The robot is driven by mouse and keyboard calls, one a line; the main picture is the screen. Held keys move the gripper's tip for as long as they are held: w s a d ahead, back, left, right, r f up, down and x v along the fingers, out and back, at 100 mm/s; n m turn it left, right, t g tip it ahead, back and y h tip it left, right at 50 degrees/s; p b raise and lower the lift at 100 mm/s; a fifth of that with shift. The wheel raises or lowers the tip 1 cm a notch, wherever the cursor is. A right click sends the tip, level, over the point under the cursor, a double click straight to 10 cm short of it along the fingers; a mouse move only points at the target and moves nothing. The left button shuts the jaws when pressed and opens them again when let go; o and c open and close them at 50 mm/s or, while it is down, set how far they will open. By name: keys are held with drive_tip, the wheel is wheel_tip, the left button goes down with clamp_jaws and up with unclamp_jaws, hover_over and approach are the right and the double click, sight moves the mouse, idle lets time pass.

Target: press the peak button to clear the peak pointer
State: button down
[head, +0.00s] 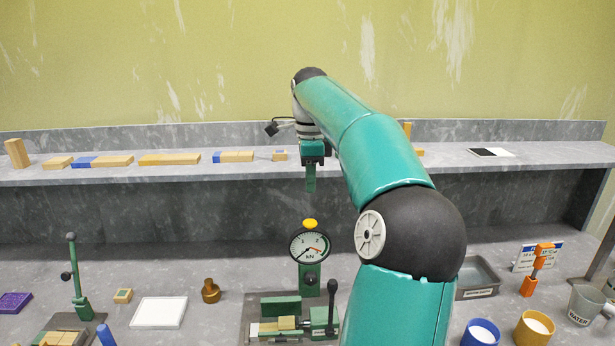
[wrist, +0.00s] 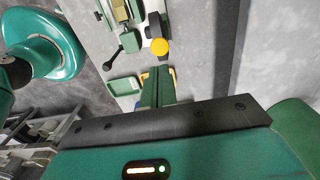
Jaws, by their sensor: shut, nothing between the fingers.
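The press gauge (head: 310,246) is a round white dial marked kN, with a red pointer toward the right side of its scale. The yellow peak button (head: 310,224) sits on top of the dial; it also shows in the wrist view (wrist: 159,47). My gripper (head: 310,188) is shut and empty, pointing down above the button with a visible gap. In the wrist view my green fingers (wrist: 156,72) lie together just short of the button. The gauge face is hidden in the wrist view.
The press (head: 290,318) with its black-knobbed lever (head: 332,288) stands below the gauge. A shelf (head: 120,172) with wooden blocks runs behind. A white tile (head: 158,312), a brass weight (head: 210,291), a grey tray (head: 478,275) and pails (head: 535,328) stand around it.

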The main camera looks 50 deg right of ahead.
sight(310, 221)
drive_tip(key=shift+f, duration=3.6)
drive_tip(key=shift+f, duration=0.65)
drive_tip(key=shift+r, duration=2.8)
